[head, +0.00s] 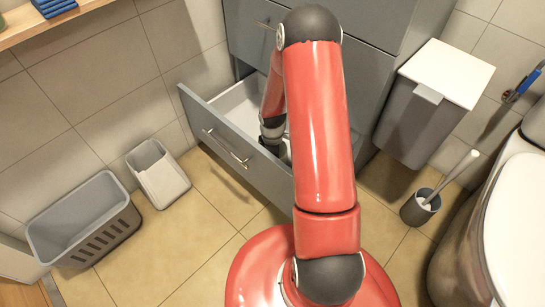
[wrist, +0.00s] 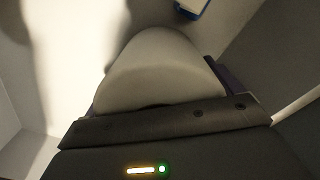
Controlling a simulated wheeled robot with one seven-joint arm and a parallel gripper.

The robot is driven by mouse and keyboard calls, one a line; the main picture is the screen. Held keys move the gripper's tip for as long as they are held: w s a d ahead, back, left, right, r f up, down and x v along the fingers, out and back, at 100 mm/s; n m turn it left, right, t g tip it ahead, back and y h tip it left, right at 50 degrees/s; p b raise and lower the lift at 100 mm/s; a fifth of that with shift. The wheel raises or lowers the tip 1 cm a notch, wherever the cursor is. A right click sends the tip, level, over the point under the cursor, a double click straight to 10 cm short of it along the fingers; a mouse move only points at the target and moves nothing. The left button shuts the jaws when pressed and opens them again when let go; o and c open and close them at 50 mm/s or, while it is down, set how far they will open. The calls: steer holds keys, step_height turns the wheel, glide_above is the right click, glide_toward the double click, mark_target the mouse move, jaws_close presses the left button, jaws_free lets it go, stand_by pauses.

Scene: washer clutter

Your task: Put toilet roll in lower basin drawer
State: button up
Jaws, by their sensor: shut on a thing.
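The lower basin drawer (head: 238,155) is pulled open in the head view, with a grey front, a bar handle and a pale inside. My gripper (wrist: 165,92) is shut on the toilet roll (wrist: 160,68), a pale rounded shape filling the middle of the wrist view. In the head view my wrist reaches down into the open drawer. My red arm hides part of the drawer there, and the roll cannot be made out. Whether the roll touches the drawer floor, I cannot tell.
A blue-edged item (wrist: 192,7) shows at the top of the wrist view. The closed upper drawer (head: 255,25) is above. A grey basket (head: 85,220) and small bin (head: 158,174) stand left. A lidded bin (head: 415,120), toilet brush (head: 422,205) and toilet (head: 515,230) stand right.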

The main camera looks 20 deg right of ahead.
steer(key=o, duration=0.8)
steer(key=shift+f, duration=0.15)
step_height(320, 180, up, 12)
steer(key=p, duration=0.3)
